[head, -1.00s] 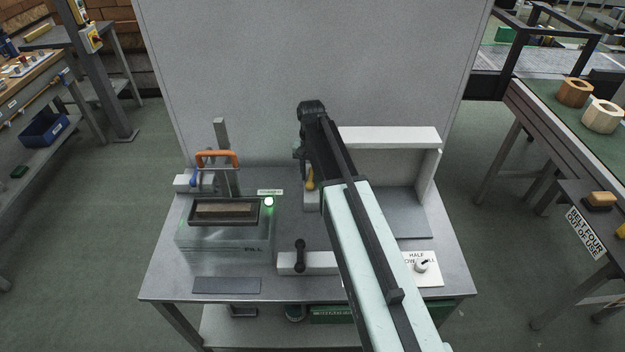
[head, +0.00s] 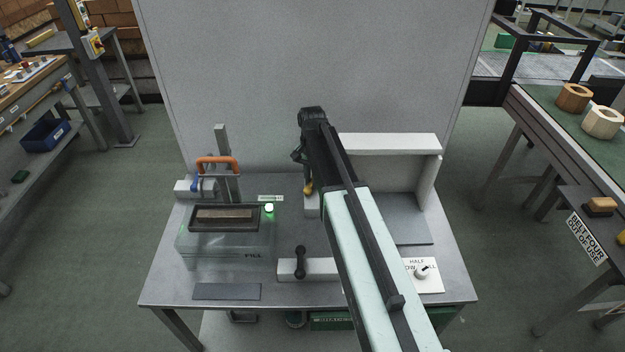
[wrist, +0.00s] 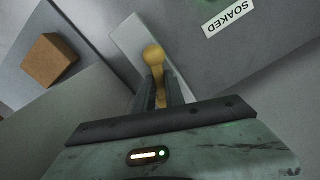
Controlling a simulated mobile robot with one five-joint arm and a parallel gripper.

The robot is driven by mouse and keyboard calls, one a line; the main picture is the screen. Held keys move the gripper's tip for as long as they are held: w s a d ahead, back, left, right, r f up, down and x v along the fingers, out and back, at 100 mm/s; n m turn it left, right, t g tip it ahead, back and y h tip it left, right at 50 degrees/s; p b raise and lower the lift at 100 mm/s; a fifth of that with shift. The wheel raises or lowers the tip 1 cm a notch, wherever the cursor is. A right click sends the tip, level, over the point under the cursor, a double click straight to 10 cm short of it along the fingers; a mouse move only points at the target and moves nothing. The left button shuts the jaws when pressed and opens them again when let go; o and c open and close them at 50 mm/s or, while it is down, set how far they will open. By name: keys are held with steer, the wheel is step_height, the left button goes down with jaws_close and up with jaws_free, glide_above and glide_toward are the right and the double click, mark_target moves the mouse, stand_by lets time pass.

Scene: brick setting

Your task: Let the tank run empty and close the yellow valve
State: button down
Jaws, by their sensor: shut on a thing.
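The yellow valve (head: 308,189) has a handle that shows behind my arm in the head view, its base partly hidden. In the wrist view the valve's yellow handle (wrist: 153,56) has a round end and stands over a pale block. My gripper (wrist: 161,88) is shut on the handle, one finger on each side; it also shows in the head view (head: 304,172). The clear tank (head: 222,252), marked FILL, stands at the left of the bench. A dark-rimmed tray with brown contents (head: 224,215) is at its top. I cannot tell the water level.
A green lamp (head: 269,208) glows beside the tank. An orange handle (head: 217,163) and blue lever (head: 195,183) are behind it. A black lever (head: 300,262) and a dial panel (head: 428,285) are in front. A brown block (wrist: 48,60) and a SOAKED label (wrist: 228,17) show near my gripper.

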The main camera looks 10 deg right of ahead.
steer(key=m, duration=1.3)
steer(key=shift+m, duration=0.3)
stand_by(0.4)
steer(key=c, duration=1.4)
jaws_free()
step_height(320, 180, up, 8)
steer(key=p, duration=0.8)
